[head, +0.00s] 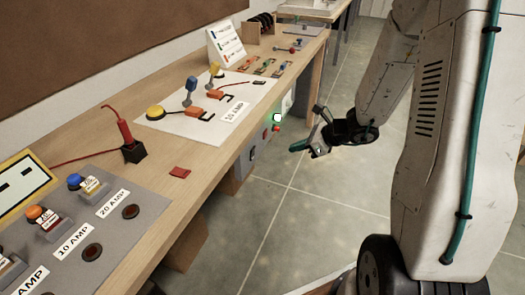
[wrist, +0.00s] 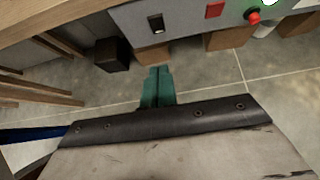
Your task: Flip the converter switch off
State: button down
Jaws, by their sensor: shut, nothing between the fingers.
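A grey converter panel (wrist: 185,28) fills the top of the wrist view. It carries a black rocker switch in a pale frame (wrist: 156,23); whether the rocker is on or off cannot be told. My gripper (wrist: 158,73) is shut and empty, its teal fingertips together below and apart from the panel in the picture. In the head view my gripper (head: 296,147) hangs over the floor, right of the bench's front edge. The panel (head: 258,148) shows there under the bench top, partly hidden by its edge and small.
The panel also bears a red square (wrist: 215,10), a red knob (wrist: 253,16) and a bright light, green-edged in the head view (head: 277,117). A black box (wrist: 111,55) stands left of it. The wooden bench (head: 215,165) holds switch boards. Tiled floor (head: 300,215) beside it is clear.

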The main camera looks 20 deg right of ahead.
send_near(254, 153)
jog(key=x, duration=0.5)
jog(key=shift+s+f, duration=0.3)
jog(key=shift+s, duration=0.1)
jog(key=shift+w+a+r, duration=0.1)
jog(key=shift+w+a, duration=0.35)
jog(key=shift+d, duration=0.1)
